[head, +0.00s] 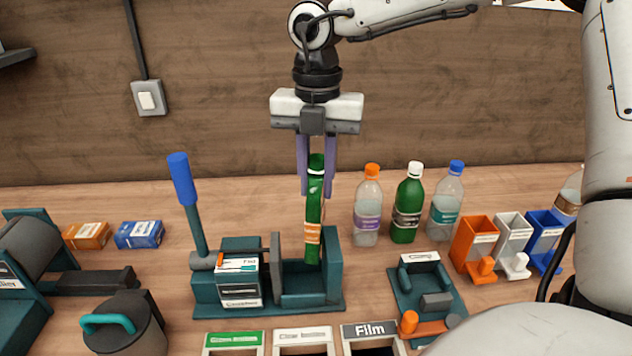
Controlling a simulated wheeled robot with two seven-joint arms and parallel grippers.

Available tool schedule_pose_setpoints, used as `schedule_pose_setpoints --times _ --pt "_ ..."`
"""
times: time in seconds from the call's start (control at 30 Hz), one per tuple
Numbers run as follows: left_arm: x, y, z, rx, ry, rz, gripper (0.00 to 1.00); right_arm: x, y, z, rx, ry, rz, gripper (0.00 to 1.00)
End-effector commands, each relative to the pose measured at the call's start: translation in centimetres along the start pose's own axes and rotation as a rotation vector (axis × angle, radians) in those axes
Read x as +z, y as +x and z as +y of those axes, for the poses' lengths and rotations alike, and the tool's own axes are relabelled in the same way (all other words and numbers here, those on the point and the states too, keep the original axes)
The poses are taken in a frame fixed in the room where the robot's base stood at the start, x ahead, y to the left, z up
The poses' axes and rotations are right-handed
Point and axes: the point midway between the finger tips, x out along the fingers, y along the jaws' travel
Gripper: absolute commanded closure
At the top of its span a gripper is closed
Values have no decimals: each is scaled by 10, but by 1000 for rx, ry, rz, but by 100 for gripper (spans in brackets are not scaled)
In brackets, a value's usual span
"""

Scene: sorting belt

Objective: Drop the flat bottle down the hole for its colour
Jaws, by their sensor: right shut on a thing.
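A flattened green bottle (313,215) with an orange label stands upright and narrow at the teal press (333,277). My right gripper (316,185) points down from above, its purple fingers shut on the bottle's upper part near the green cap. The bottle's lower end is within or just above the press chamber; I cannot tell whether it touches the floor. At the front edge are a hole with a green label (234,339), one with a white label (302,336) and one with a dark "Film" label (370,330). Their openings are partly cut off by the frame. My left gripper is not in view.
The press has a raised lever with a blue handle (182,178). Several upright bottles, including a green one (407,205), stand to the right. Orange (472,247), white and blue bins are farther right. A small teal fixture (424,285) and a dark pot (125,325) flank the press.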

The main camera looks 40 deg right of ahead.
Motion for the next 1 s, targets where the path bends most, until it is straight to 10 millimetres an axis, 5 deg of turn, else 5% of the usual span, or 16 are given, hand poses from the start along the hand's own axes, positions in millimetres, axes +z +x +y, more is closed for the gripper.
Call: schedule_pose_setpoints --times 0.53,1.0 --pt "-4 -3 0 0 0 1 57 1 -43 -2 -8 0 -2 100" --pt "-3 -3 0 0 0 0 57 0 -47 -1 -4 -1 1 100"
